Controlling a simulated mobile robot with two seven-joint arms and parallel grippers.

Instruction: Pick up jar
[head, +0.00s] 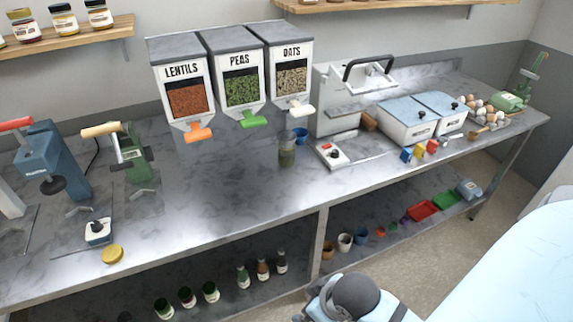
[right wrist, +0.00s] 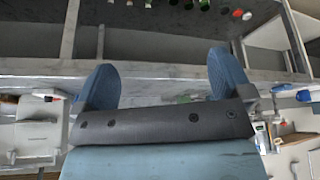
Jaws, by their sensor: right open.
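A clear glass jar (head: 287,150) with dull green contents stands upright on the marble counter, in front of the oats dispenser. It appears to have no lid. A gold lid (head: 112,254) lies near the counter's front edge at the left. In the right wrist view my right gripper (right wrist: 162,80) is open, its two blue fingers wide apart with nothing between them. That view looks upside down, with the counter edge beyond the fingers; I cannot make out the jar there. My left gripper is in neither view.
Dispensers for lentils (head: 188,98), peas (head: 242,88) and oats (head: 292,80) hang over the counter. A blue cup (head: 300,135) is just behind the jar. A white scale (head: 332,153) stands to its right. Green (head: 133,155) and blue presses stand left. Counter left of the jar is clear.

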